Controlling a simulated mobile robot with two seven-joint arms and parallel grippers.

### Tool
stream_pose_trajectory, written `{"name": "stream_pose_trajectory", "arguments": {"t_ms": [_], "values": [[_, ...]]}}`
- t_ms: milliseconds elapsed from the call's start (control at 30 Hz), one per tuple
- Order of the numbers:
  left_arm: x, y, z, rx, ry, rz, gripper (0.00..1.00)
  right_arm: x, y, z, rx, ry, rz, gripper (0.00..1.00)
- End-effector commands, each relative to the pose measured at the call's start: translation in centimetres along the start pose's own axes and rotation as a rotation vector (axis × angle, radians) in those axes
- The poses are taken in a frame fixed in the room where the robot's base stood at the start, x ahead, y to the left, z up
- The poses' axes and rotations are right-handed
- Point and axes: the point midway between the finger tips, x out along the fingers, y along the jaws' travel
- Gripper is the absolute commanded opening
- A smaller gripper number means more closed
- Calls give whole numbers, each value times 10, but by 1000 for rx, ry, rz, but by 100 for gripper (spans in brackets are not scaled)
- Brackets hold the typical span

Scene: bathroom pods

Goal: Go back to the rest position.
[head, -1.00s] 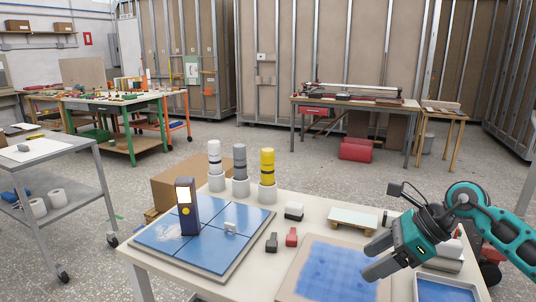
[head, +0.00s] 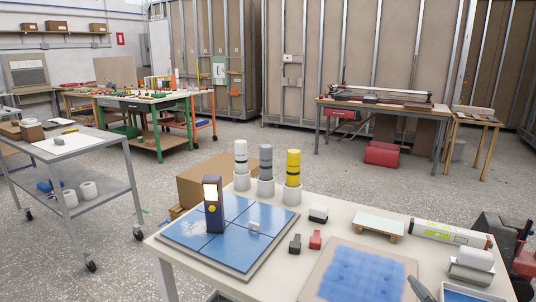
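Neither of my grippers shows in the head view now, and no arm of mine is clearly in sight. The worktable (head: 335,214) in front of me holds a blue tiled panel (head: 228,250). A dark blue handheld device (head: 214,210) with a lit screen stands upright on the panel. A small white piece (head: 254,226) lies on the panel to its right. A second blue panel (head: 355,272) lies at the table's front.
White, grey and yellow-topped tubes (head: 292,168) stand in cups at the table's back edge. A printed cartridge (head: 450,234) lies at the right. A grey cart (head: 95,143) stands at the left. Open floor (head: 340,175) lies behind the table.

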Motion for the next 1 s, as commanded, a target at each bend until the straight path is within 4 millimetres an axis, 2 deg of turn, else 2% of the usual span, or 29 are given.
{"name": "stream_pose_trajectory", "arguments": {"t_ms": [33,100,233,400,667,700,1000], "values": [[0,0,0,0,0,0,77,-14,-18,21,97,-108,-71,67],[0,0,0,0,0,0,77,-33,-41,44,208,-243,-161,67],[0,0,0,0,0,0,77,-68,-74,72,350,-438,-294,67],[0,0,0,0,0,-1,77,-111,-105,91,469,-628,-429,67],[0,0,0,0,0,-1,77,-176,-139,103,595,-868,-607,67],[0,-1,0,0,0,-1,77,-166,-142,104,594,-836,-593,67],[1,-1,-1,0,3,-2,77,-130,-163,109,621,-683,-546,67]]}}
